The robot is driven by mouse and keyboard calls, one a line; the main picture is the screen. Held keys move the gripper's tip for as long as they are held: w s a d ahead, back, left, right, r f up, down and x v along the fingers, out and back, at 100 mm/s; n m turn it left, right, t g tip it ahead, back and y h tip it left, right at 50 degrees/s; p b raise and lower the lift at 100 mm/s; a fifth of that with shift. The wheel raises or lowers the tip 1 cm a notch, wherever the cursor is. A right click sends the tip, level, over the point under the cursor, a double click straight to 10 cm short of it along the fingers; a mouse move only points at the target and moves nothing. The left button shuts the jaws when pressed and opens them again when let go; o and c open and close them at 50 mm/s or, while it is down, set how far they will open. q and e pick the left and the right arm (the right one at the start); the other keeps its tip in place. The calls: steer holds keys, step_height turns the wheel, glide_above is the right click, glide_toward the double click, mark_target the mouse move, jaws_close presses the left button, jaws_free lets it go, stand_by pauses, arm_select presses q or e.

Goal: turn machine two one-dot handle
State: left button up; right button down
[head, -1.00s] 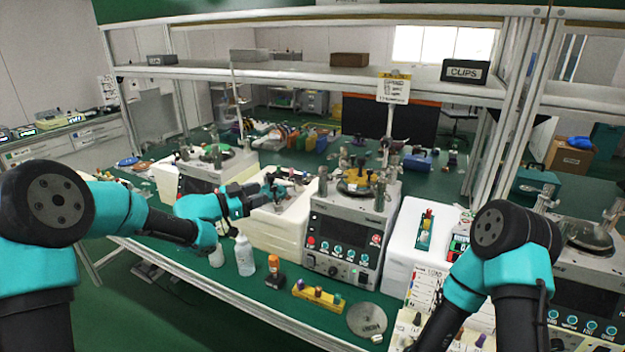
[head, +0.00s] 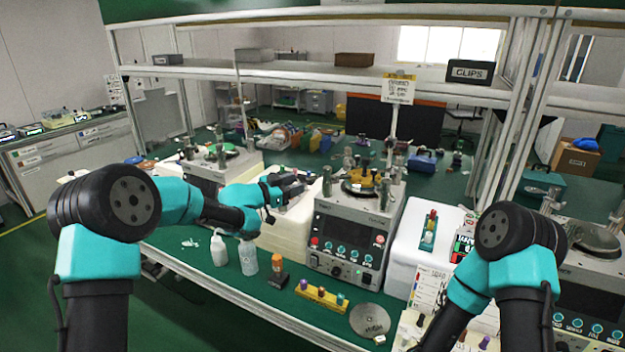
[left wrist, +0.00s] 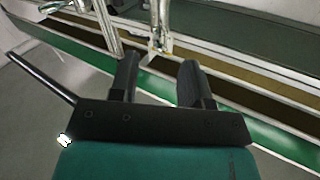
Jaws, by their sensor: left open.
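A grey lapping machine (head: 348,237) with a dark panel of teal dials stands mid-bench. A round plate (head: 365,187) with brass-coloured parts and upright metal posts sits on its top. I cannot make out dots on any handle, nor a machine number. My left gripper (head: 301,181) is open, just left of that machine's top, above a white block; whether it touches anything is unclear. In the left wrist view its two dark fingers (left wrist: 160,78) are apart with nothing between them, and shiny metal posts (left wrist: 158,25) stand beyond. My right gripper is out of view below the frame.
Another machine (head: 205,172) stands further left and one (head: 588,285) at the far right. Bottles (head: 248,256), an orange-topped item (head: 277,270), a yellow strip of knobs (head: 320,294) and a metal disc (head: 370,320) lie along the front edge. A shelf (head: 300,72) spans above.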

mark_target(313, 178)
arm_select(q)
steer(key=x, duration=0.7)
steer(key=shift+r, duration=0.1)
steer(key=shift+a, duration=0.1)
steer(key=shift+c, duration=0.2)
jaws_close()
